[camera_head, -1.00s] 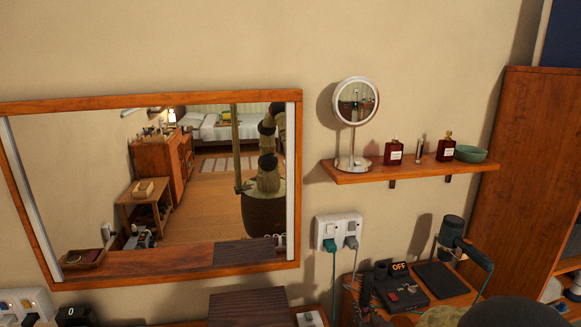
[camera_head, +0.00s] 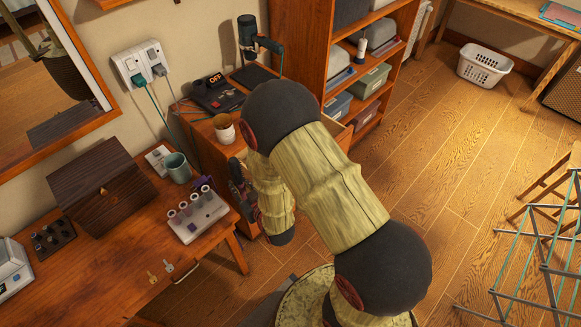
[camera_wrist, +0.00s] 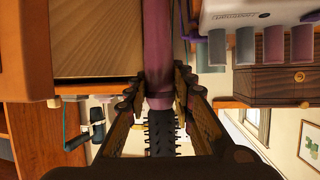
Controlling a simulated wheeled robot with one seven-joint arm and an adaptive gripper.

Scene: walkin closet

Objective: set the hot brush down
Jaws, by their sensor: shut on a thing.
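The hot brush (camera_wrist: 158,50) has a purple-pink handle and a dark bristled barrel (camera_wrist: 160,130). In the wrist view, my gripper (camera_wrist: 158,90) is shut on it, with one finger on each side. The handle runs up the picture away from the fingers, and the bristles lie between the fingers towards the palm. In the head view, my gripper (camera_head: 240,185) is mostly hidden behind my arm, by the edge of the wooden table.
The side cabinet holds an OFF-marked unit (camera_head: 213,94), a black pad (camera_head: 254,76) and a cup (camera_head: 224,128).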

